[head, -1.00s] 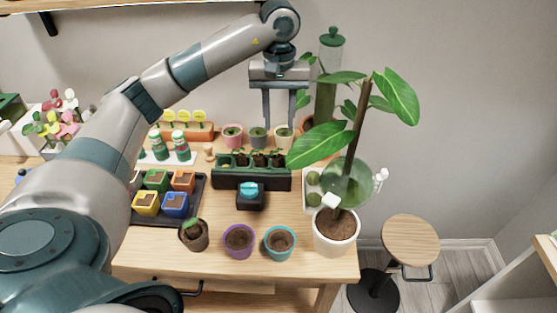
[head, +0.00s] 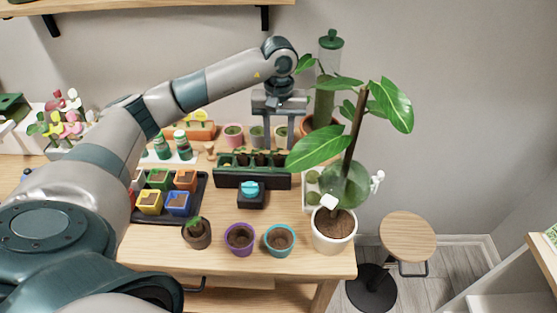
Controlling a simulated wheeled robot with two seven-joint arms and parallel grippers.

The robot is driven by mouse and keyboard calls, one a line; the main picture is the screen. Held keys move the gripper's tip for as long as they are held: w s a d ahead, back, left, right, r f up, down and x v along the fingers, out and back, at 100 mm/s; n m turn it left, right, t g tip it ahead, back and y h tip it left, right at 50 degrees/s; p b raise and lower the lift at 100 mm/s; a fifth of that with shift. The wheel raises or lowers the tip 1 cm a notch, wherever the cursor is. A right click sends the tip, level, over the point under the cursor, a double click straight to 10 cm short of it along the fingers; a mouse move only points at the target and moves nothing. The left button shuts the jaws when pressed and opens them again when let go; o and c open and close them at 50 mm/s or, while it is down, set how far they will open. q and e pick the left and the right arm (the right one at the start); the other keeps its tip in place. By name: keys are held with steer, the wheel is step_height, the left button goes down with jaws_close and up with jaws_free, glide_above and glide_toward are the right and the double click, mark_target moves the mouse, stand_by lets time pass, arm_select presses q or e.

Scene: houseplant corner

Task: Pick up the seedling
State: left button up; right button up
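A small green seedling (head: 195,222) stands in a dark brown pot (head: 197,238) near the front of the wooden table. My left gripper (head: 274,143) points down over the back of the table, at the tray's rear right. Its two fingers are apart and I see nothing held between them. Its fingertips are close to the tray and the small pots behind it; I cannot tell if they touch. My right gripper is not in view.
A tall leafy plant in a white pot (head: 334,237) stands right of the tray, its leaves close to the gripper. Purple (head: 239,241) and teal (head: 280,243) pots stand in front. A black tray of coloured pots (head: 200,207) is left. A round stool (head: 407,236) stands right.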

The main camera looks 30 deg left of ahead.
mark_target(278, 157)
arm_select(q)
steer(key=shift+s+f+p, duration=0.1)
steer(key=shift+f+p, duration=0.5)
step_height(278, 157, down, 2)
steer(key=shift+a+p, duration=0.1)
steer(key=shift+p, duration=0.5)
steer(key=shift+f, duration=0.75)
steer(key=shift+c, duration=0.3)
steer(key=c, duration=0.7)
